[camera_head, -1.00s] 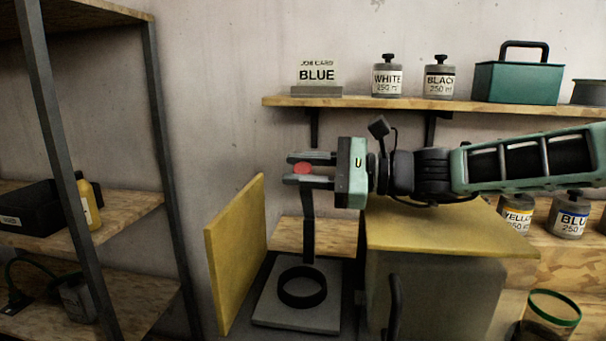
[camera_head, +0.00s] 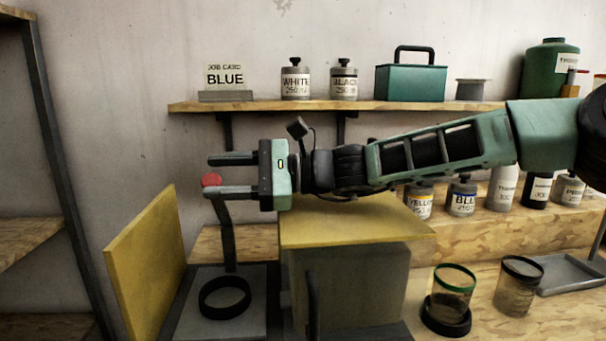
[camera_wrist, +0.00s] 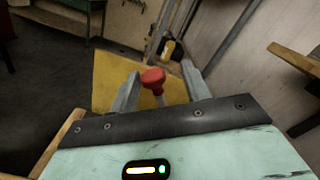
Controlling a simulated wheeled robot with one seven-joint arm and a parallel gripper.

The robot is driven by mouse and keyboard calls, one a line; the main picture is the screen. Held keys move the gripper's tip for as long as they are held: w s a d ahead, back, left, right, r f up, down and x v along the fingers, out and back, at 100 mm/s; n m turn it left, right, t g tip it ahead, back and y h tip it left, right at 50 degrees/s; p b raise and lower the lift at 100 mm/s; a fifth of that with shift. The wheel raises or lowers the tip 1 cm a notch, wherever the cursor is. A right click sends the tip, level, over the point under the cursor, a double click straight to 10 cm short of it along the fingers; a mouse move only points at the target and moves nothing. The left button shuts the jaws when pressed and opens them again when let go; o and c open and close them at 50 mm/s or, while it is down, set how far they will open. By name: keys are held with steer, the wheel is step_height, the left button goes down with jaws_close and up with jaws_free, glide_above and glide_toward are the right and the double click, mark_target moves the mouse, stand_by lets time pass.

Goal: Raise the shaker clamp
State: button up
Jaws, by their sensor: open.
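The shaker's dark ring clamp (camera_head: 225,297) sits low over a grey base plate (camera_head: 249,324), between yellow panels. A dark upright lever (camera_head: 227,240) rises behind it to a red knob (camera_head: 211,180). My gripper (camera_head: 212,175) is open at the height of the knob. In the wrist view the red knob (camera_wrist: 153,78) lies between my two spread fingers, with a gap on each side. In the head view it appears near the tip of the lower finger. Whether anything lies inside the ring is unclear.
A yellow panel (camera_head: 145,260) stands upright at the left, and a yellow lid (camera_head: 355,225) lies under my wrist. Open jars (camera_head: 453,285) stand at the right.

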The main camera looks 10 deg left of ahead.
steer(key=b+v, duration=0.1)
steer(key=v, duration=1.4)
steer(key=shift+d+f+b, duration=0.1)
steer(key=shift+d+b, duration=0.15)
steer(key=shift+b, duration=0.1)
steer(key=shift+s, duration=0.15)
